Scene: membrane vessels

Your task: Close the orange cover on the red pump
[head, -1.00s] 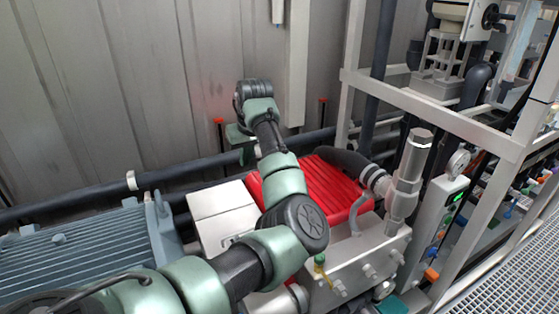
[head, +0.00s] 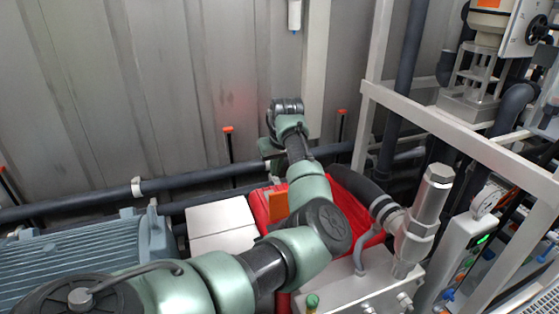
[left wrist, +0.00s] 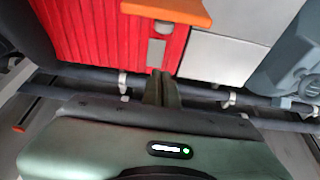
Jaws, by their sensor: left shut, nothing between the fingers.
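The red pump (head: 262,212) has a ribbed red body, partly hidden behind my left arm in the head view. The orange cover (head: 277,207) shows on it as a small panel just left of my arm. In the left wrist view the orange cover (left wrist: 168,10) is a strip across the top edge, over the ribbed red pump (left wrist: 95,35). Small grey parts (left wrist: 157,52) sit below the cover on the red face. The cover's exact angle is hard to tell. My left gripper (left wrist: 160,78) is shut and empty, just below these parts in that view. My right gripper is out of view.
A pale box (head: 222,222) stands left of the pump, and a blue-grey finned motor (head: 85,255) further left. Dark pipes (head: 185,182) run along the wall behind. A metal valve fitting (head: 425,215) and white frame (head: 450,125) stand to the right.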

